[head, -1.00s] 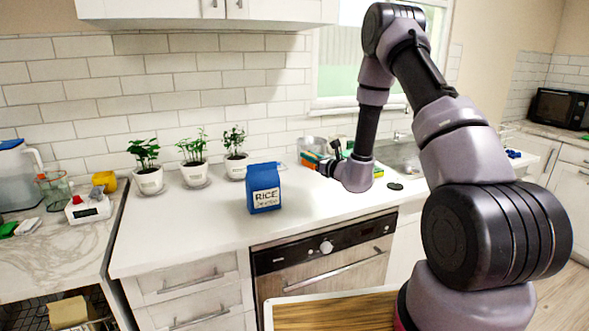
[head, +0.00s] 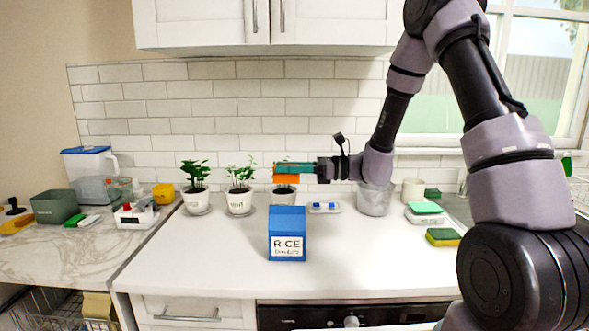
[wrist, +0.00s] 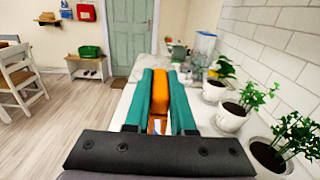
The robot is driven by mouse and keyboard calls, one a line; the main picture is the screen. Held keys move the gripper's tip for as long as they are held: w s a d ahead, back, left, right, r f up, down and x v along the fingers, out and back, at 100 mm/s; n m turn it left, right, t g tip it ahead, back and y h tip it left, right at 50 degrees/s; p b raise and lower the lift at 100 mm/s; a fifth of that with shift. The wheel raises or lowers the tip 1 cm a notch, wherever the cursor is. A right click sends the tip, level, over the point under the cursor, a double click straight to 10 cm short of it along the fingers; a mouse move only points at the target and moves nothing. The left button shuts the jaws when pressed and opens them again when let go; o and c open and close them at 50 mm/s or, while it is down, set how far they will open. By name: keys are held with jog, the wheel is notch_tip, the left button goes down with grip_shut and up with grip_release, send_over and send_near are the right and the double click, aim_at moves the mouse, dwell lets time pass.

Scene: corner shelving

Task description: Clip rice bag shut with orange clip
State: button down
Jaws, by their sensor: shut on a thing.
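The blue rice bag (head: 287,228) stands upright on the white counter in the head view, with a white RICE label on its front. My gripper (head: 283,171) points left above and behind the bag's top, apart from it in the picture. Its teal fingers are shut on the orange clip, which shows between them in the wrist view (wrist: 159,95) and as an orange strip in the head view. The rice bag is not clearly seen in the wrist view.
Potted plants (head: 239,203) stand along the tiled wall, one partly behind my gripper. A metal pot (head: 374,200), a white cup (head: 412,190) and a green-yellow sponge (head: 443,237) are to the right. The counter around the bag is mostly clear.

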jog(key=shift+f, duration=0.1)
dwell(0.3)
jog(key=shift+f, duration=2.85)
jog(key=shift+f, duration=1.5)
jog(key=c, duration=0.7)
grip_release()
jog(key=shift+d, duration=0.15)
jog(key=d, duration=1)
jog(key=shift+s+d, duration=0.25)
jog(key=shift+d, duration=0.05)
